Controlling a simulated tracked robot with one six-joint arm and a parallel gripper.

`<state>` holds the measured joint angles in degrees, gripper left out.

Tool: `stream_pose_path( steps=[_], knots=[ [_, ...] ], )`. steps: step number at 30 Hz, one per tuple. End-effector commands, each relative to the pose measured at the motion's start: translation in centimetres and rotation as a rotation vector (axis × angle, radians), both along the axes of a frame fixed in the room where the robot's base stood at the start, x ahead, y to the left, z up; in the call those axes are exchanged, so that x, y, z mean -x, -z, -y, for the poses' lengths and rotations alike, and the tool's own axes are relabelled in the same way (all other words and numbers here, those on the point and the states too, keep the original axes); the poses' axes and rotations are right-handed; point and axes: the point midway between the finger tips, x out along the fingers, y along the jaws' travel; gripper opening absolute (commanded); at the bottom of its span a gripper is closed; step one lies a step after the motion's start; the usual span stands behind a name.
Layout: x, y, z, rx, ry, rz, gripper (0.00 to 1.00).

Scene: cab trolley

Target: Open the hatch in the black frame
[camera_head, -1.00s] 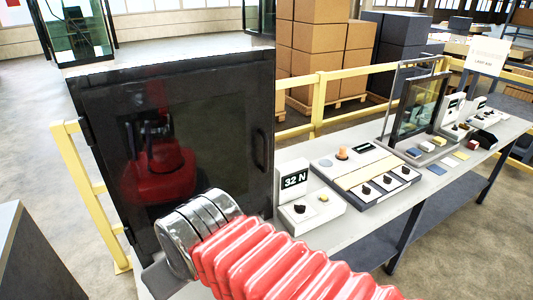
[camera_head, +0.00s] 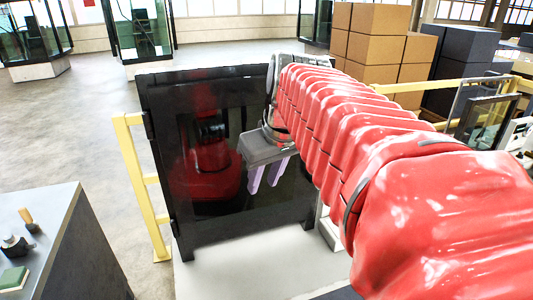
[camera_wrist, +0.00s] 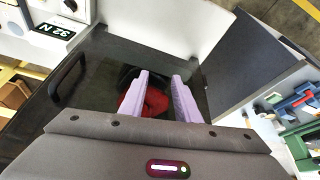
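The hatch (camera_head: 285,205) is a dark, glossy pane in the black frame (camera_head: 158,165), upright on a pale table. It looks closed, and it mirrors my red arm. In the wrist view the pane (camera_wrist: 98,82) has a black bar handle (camera_wrist: 68,78) near its left edge; in the head view my arm hides this handle. My gripper (camera_head: 263,187) is in front of the pane, its two lilac fingers apart and empty. In the wrist view the gripper (camera_wrist: 160,76) points at the dark pane, to the right of the handle and not touching it.
A yellow rail (camera_head: 140,175) stands left of the frame. A grey bench (camera_head: 75,235) with small tools is at front left. A 32 N display (camera_wrist: 52,30) sits beyond the handle side. Cardboard boxes (camera_head: 376,50) stand behind. Pale table top (camera_head: 245,265) before the hatch is clear.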

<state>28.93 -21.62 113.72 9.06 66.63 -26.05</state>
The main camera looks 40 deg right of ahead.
Motion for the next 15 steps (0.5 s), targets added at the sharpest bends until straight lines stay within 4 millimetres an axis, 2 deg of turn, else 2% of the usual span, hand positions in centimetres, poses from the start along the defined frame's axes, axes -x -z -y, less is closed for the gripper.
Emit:
stream_pose_path(
  steps=[1,7,12,15],
  knots=[
    [-0.3,-0.7,1.9,-0.003,0.013,-0.005,0.29],
    [-0.8,-3.4,8.6,-0.01,0.025,-0.013,0.29],
    [-0.2,-5.2,14.4,-0.016,0.029,-0.013,0.29],
    [0.4,-5.9,17.1,-0.019,0.027,-0.011,0.29]
  ],
)
